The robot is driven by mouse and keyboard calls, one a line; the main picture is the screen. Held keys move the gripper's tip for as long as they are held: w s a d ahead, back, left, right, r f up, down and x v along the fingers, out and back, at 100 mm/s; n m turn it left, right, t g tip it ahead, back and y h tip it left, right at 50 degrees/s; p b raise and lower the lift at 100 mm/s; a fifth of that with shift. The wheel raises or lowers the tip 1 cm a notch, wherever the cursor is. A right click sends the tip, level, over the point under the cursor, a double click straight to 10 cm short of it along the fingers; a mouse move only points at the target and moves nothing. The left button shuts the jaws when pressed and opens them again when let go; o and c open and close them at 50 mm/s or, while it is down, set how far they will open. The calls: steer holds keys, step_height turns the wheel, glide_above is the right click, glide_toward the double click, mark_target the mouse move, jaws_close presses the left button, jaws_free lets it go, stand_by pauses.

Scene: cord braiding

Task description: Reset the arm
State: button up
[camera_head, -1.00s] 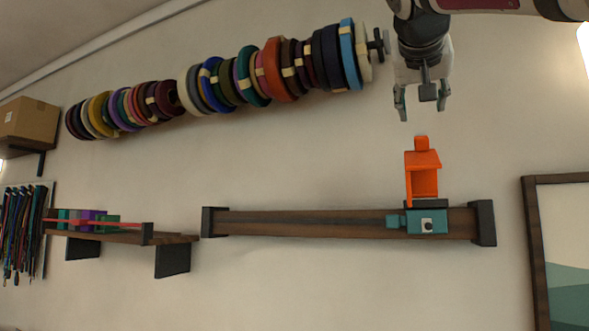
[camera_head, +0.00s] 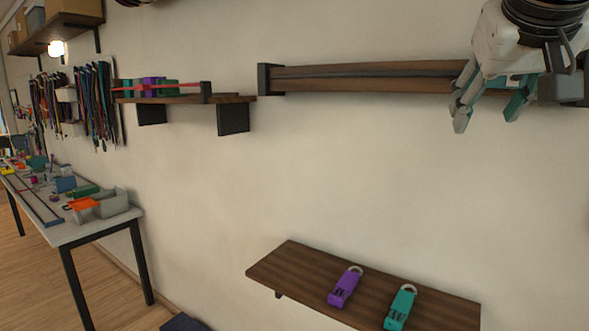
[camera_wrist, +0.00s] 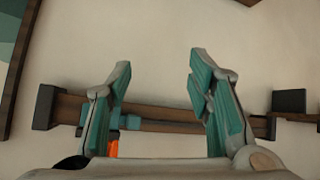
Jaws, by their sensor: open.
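My gripper (camera_head: 487,114) is at the upper right of the head view, in front of the right part of the wooden wall rail (camera_head: 370,78). Its teal-padded fingers are spread apart and point down, with nothing between them. In the wrist view my gripper (camera_wrist: 158,65) is also open and empty. The rail (camera_wrist: 65,110) runs behind the fingers there. A teal block (camera_wrist: 130,121) on the rail and a bit of an orange piece (camera_wrist: 113,148) show close to the left finger, partly hidden. I cannot tell the exact gap to the wall.
A small shelf (camera_head: 185,99) with coloured blocks is left of the rail. A lower shelf (camera_head: 300,265) holds a purple clip (camera_head: 345,287) and a teal clip (camera_head: 400,307). A cluttered worktable (camera_head: 100,226) stands far left. The wall between rail and lower shelf is bare.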

steer(key=s+a+f+g+y, duration=0.1)
steer(key=s+f, duration=0.3)
steer(key=f, duration=0.4)
steer(key=s+a+f+n+g+y+b, duration=0.1)
steer(key=s+a+f, duration=0.2)
steer(key=f, duration=0.6)
steer(key=s+a+f+n+g+y, duration=0.1)
steer(key=s+a+f, duration=0.1)
steer(key=s+f, duration=0.3)
step_height(320, 180, down, 4)
steer(key=shift+f+g, duration=0.15)
steer(key=shift+g, duration=0.15)
